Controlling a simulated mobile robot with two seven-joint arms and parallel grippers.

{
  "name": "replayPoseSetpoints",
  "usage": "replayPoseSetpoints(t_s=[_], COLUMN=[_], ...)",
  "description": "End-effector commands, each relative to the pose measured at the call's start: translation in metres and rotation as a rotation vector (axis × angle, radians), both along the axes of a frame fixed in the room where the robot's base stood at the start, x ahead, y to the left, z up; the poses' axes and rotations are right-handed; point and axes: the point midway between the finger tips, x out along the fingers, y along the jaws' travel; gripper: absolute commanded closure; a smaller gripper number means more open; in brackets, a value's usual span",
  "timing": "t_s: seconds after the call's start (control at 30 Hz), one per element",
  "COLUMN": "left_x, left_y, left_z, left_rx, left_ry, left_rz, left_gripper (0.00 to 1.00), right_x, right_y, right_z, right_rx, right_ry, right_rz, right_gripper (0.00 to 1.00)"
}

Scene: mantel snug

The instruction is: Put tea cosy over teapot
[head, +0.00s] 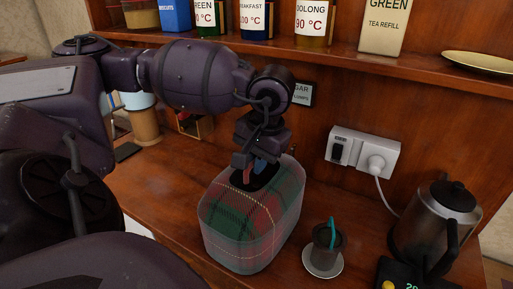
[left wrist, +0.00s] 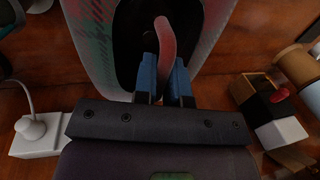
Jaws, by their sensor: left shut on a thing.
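The tea cosy (head: 232,212) is green and red tartan. It stands on the wooden counter inside what looks like a pale, see-through oval wall (head: 292,208). My left gripper (head: 252,170) points down over its top, at a dark oval patch. In the left wrist view its blue fingertips (left wrist: 163,80) are shut around the lower end of a red curved loop (left wrist: 166,40), which rises from the dark patch and seems to belong to the cosy. I see no teapot; whether it is under the cosy is hidden. My right gripper is not in view.
A small dark cup with a teal strap (head: 325,236) stands on a saucer (head: 323,267) to the right. A steel kettle (head: 430,222) stands further right, near a wall socket (head: 362,152). A shelf (head: 300,50) with tea tins runs above.

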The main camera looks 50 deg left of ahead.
Motion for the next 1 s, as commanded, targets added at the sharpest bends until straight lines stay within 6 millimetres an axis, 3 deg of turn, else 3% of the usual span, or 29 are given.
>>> replayPoseSetpoints(t_s=[0.03, 0.07, 0.1, 0.27, 0.67, 1.0], left_x=[0.0, 0.0, 0.0, 0.0, 0.001, 0.004], left_y=[0.0, 0.0, 0.0, 0.0, -0.002, -0.013], left_z=[0.0, 0.0, 0.0, 0.0, 0.009, 0.067], left_rx=[0.0, 0.0, 0.0, 0.0, 0.0, -0.002], left_ry=[-0.001, -0.001, 0.0, 0.0, -0.002, -0.006], left_rz=[0.0, 0.0, 0.0, 0.0, 0.0, -0.001], left_gripper=[1.0, 0.87, 0.81, 0.59, 0.59, 0.59], right_x=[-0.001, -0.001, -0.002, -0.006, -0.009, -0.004], right_y=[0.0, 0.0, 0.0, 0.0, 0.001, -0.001], right_z=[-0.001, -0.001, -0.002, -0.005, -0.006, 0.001], right_rx=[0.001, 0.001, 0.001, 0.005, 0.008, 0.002], right_ry=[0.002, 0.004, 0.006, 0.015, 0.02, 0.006], right_rz=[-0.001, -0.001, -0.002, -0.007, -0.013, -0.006], right_gripper=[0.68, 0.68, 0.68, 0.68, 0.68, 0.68])
